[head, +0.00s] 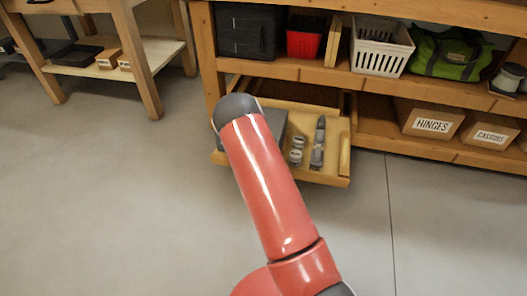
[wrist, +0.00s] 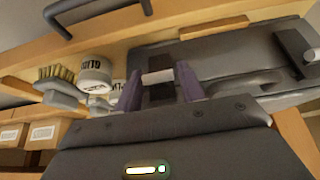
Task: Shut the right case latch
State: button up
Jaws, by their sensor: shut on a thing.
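A dark grey case (wrist: 215,55) lies in the pulled-out drawer. In the head view, my arm hides most of it. My gripper (wrist: 158,88) is at the case's edge in the wrist view, with one purple finger on each side of a dark latch with a pale bar (wrist: 157,77). The fingers are closed on this latch; whether it is fastened is not clear. A second dark latch with a pale bar (wrist: 297,47) is at the right edge of the wrist view. The case's handle (wrist: 232,86) lies between the two latches. My gripper is hidden in the head view.
The open wooden drawer (head: 343,158) also holds a brush (head: 318,145) and tins (head: 297,150). The brush (wrist: 60,85) and a labelled tin (wrist: 95,72) are left of my gripper in the wrist view. Cardboard boxes (head: 432,120) fill the shelf to the right. The floor in front is clear.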

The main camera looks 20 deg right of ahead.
jog(key=shift+w+d+r+g+y, duration=0.15)
jog(key=shift+w+d+g+y, duration=0.2)
jog(key=shift+g, duration=0.35)
jog(key=shift+a, duration=0.1)
jog(key=o, duration=0.9)
jog(key=p+v, duration=0.1)
jog(key=v, duration=0.6)
jog(key=shift+s+r, duration=0.1)
jog(key=shift+r, duration=0.25)
